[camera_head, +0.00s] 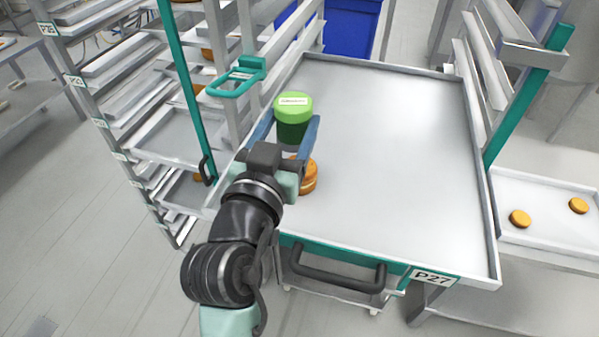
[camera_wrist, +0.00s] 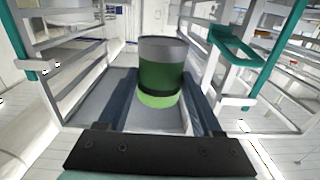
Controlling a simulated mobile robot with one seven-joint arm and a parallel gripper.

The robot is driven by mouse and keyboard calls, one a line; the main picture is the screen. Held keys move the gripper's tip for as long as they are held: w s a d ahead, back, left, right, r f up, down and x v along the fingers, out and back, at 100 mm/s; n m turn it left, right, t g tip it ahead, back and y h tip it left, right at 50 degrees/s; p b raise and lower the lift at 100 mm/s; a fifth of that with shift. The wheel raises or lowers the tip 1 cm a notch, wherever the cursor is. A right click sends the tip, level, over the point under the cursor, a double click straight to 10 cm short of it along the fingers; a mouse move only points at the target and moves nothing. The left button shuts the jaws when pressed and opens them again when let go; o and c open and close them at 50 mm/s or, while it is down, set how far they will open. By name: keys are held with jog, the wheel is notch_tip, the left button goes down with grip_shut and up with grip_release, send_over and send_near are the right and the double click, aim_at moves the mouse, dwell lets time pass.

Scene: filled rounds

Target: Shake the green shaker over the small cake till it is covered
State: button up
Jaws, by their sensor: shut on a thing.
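The green shaker (camera_head: 292,130) is a dark green cylinder with a light green end that faces up in the head view and bears a white label. My gripper (camera_head: 290,122) is shut on it, with a blue finger on each side. The shaker also shows in the wrist view (camera_wrist: 160,72), between the fingers (camera_wrist: 162,103), with a grey end and a dark band. The small cake (camera_head: 308,184) is a golden-brown, layered round at the left side of the tray. It is partly hidden behind my gripper, so its top is not clear. The wrist view does not show it.
The large metal tray (camera_head: 400,150) has a raised rim and is otherwise bare. A tray rack (camera_head: 150,120) with a teal post stands left. Another rack (camera_head: 500,75) stands right, near a tray (camera_head: 545,236) with two cakes (camera_head: 520,218). A blue bin (camera_head: 348,30) is behind.

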jog(key=shift+d, duration=0.85)
jog(key=shift+a+f+b, duration=0.1)
jog(key=shift+a+b, duration=0.35)
jog(key=shift+a, duration=0.35)
jog(key=shift+d+p, duration=0.3)
jog(key=shift+d, duration=0.45)
jog(key=shift+a, duration=0.1)
jog(key=shift+a+b, duration=0.6)
jog(key=shift+a, duration=0.05)
jog(key=shift+d+p, duration=0.3)
jog(key=shift+d, duration=0.65)
jog(key=shift+a, duration=0.15)
jog(key=shift+r, duration=0.25)
